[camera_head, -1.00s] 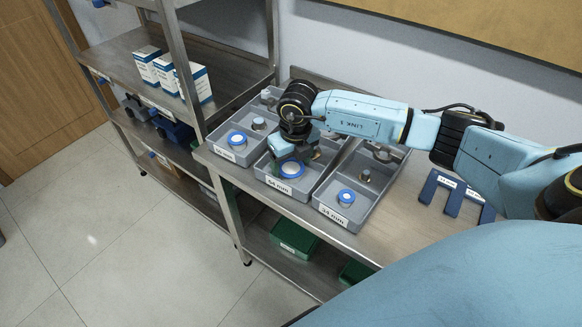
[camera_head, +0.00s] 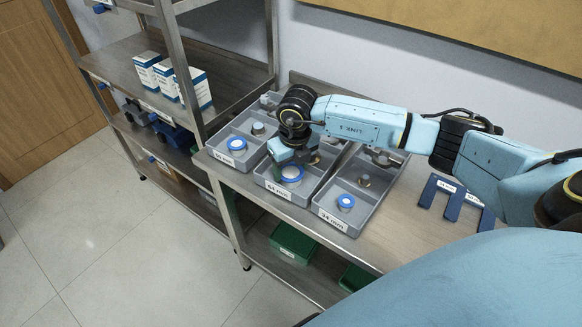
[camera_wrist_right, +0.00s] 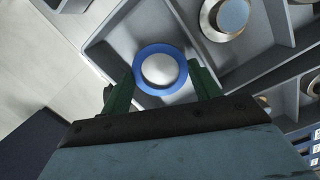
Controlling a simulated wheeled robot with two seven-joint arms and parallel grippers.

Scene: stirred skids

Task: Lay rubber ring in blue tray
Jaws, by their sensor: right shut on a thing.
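A blue ring with a pale centre (camera_head: 291,173) is at the front of the middle grey tray (camera_head: 299,195). It also shows in the right wrist view (camera_wrist_right: 138,72), between the green fingers of my right gripper (camera_wrist_right: 160,82), which is shut on it. In the head view my right gripper (camera_head: 295,165) reaches down into that tray. I cannot tell whether the ring touches the tray floor. No tray that is clearly blue shows; the three trays on the bench are grey. My left gripper is not in view.
The left grey tray (camera_head: 222,160) and right grey tray (camera_head: 347,224) each hold a blue-rimmed part and metal parts. Dark blue forked plates (camera_head: 453,203) lie on the bench at right, with bare bench before them. A metal rack (camera_head: 115,55) with white-and-blue boxes stands at left.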

